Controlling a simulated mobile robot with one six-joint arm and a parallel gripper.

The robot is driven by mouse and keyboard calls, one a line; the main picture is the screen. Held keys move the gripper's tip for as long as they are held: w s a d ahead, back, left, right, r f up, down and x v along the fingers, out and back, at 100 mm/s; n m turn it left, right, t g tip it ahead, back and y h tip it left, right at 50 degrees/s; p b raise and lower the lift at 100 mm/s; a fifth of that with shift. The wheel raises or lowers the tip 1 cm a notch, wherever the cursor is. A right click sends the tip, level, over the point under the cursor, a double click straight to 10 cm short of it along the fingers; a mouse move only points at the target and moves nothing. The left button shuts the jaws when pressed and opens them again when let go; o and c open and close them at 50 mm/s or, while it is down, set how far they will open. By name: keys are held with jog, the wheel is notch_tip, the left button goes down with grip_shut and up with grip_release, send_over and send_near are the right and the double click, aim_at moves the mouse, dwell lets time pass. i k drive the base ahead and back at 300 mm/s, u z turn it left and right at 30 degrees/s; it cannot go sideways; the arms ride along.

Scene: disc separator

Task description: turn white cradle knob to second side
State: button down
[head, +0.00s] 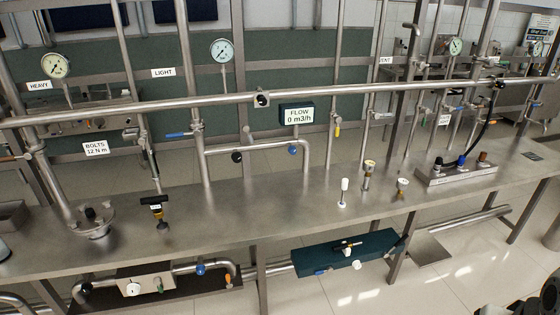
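Two low units under the bench carry white knobs, and I cannot tell for certain which is the cradle. The dark teal unit (306,257) hangs below the bench right of centre. It has a white knob (357,265) on its front and a small white and metal fitting (348,246) on top. The beige box (150,275) at lower left has a round white knob (134,289) on its front. Which side either knob is turned to is too small to read. Dark parts of my arm (545,297) show at the bottom right corner, apart from both units; its fingers cannot be made out.
The steel bench (270,205) runs across the view above both units. A white-topped peg (344,186) and two small gauges stand near its front edge. Blue-handled valves and pipes flank the beige box. Bench legs stand between the units. The floor (450,275) at right front is clear.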

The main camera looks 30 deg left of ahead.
aim_at(356, 264)
jog(key=k, duration=1.6)
jog(key=u, duration=0.95)
jog(key=i, duration=1.05)
jog(key=z, duration=0.8)
jog(key=i, duration=1.05)
jog(key=z, duration=0.45)
